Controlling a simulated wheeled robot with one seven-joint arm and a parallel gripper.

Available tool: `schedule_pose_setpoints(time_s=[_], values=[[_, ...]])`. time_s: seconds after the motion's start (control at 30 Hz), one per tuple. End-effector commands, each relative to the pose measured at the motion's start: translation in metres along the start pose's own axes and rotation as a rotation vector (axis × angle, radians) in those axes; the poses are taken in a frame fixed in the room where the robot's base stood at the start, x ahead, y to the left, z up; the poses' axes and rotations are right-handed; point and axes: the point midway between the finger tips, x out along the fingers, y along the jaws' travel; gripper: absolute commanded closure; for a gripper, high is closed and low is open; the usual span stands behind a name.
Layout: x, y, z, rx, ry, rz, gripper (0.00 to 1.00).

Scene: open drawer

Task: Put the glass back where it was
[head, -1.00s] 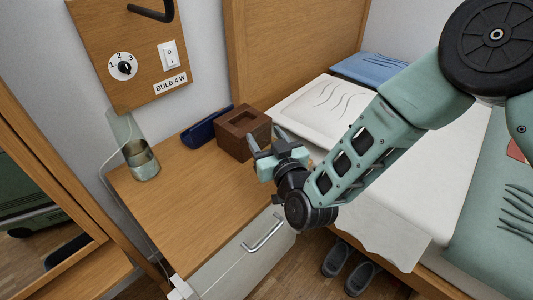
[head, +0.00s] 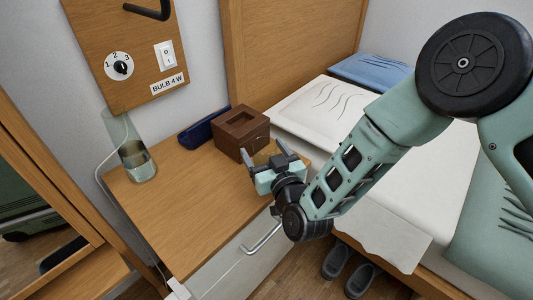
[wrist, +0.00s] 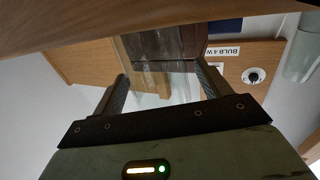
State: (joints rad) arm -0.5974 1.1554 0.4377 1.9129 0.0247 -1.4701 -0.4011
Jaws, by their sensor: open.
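A tall clear vessel with liquid in its lower part (head: 138,160) stands upright at the back left of the bedside cabinet top (head: 185,205). Its pale, see-through body also shows at the upper right of the wrist view (wrist: 301,55). My gripper (head: 266,160) is open at the right end of the top, just in front of the brown box (head: 240,134). In the wrist view, a faint see-through, streaked shape (wrist: 165,84) shows between my fingers. It may be a glass, but its outline is unclear. The fingers are not visibly closed on it.
The brown box has a square recess in its top. A dark blue case (head: 204,127) lies behind it by the wall. A drawer front with a metal handle (head: 262,238) is below the top. The bed (head: 420,190) is at the right. The middle of the top is clear.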

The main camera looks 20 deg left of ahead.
Motion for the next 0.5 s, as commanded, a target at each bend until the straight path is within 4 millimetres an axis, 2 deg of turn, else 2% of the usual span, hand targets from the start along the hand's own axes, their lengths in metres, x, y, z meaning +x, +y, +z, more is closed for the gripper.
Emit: schedule_pose_setpoints(time_s=[0.17,0.4,0.5], values=[[-0.009,0.000,0.001,0.000,-0.002,0.000,0.23],[-0.057,-0.002,-0.010,-0.001,-0.004,-0.003,0.23],[-0.081,-0.001,-0.007,-0.001,-0.005,-0.002,0.23]])
